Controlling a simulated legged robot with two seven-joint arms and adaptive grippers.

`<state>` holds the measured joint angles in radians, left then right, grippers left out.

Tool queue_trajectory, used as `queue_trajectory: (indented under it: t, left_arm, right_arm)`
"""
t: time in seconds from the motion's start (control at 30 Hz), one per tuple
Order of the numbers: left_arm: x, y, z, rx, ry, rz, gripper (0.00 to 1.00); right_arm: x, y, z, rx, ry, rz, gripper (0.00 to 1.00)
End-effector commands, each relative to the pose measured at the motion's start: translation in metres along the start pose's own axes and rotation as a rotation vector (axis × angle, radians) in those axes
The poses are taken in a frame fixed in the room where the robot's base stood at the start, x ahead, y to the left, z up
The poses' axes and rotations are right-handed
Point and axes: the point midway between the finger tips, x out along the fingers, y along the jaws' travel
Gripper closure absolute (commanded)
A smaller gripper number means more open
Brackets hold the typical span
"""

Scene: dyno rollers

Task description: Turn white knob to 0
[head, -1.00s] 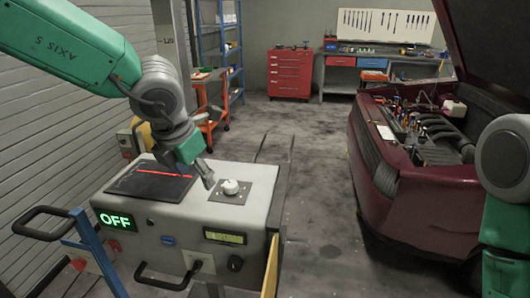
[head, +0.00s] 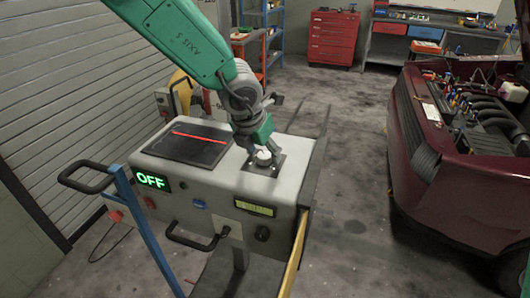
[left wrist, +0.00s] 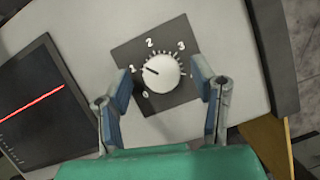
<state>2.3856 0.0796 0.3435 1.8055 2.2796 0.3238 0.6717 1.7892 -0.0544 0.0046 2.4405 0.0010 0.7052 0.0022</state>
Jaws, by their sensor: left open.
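The white knob (head: 263,157) sits on a dark square plate on top of the grey console (head: 222,192). In the left wrist view the round knob (left wrist: 161,72) has a dial marked 0, 1, 2 and 3, and its dark pointer line faces about the 1. My left gripper (head: 262,150) is over the knob, and in the left wrist view its open fingers (left wrist: 163,84) stand on either side of it with gaps. Contact with the knob does not show. My right gripper is not in view.
Floor between is clear.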

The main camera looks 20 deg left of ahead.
Motion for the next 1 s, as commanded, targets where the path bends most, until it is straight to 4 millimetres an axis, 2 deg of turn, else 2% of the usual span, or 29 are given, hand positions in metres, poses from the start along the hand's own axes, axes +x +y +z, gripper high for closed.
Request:
queue_trajectory:
  t: [0.13, 0.4, 0.53, 0.57, 1.0]
  left_arm:
    - [0.0087, -0.0014, 0.0012, 0.002, 0.000, 0.001, 0.48]
    - [0.0098, -0.0024, 0.0014, 0.003, 0.001, 0.002, 0.48]
    - [0.0095, -0.0018, 0.0010, 0.002, 0.000, 0.001, 0.94]
    - [0.0095, -0.0018, 0.0010, 0.002, 0.000, 0.001, 0.97]
    - [0.0108, -0.0022, 0.0004, -0.058, 0.000, 0.028, 0.96]
  right_arm:
    - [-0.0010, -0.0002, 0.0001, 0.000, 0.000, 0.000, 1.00]
    - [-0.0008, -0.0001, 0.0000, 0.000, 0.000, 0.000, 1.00]
    - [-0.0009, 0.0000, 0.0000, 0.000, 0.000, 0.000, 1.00]
    - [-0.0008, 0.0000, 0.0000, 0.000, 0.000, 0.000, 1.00]
    - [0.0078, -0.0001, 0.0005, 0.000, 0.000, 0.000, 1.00]
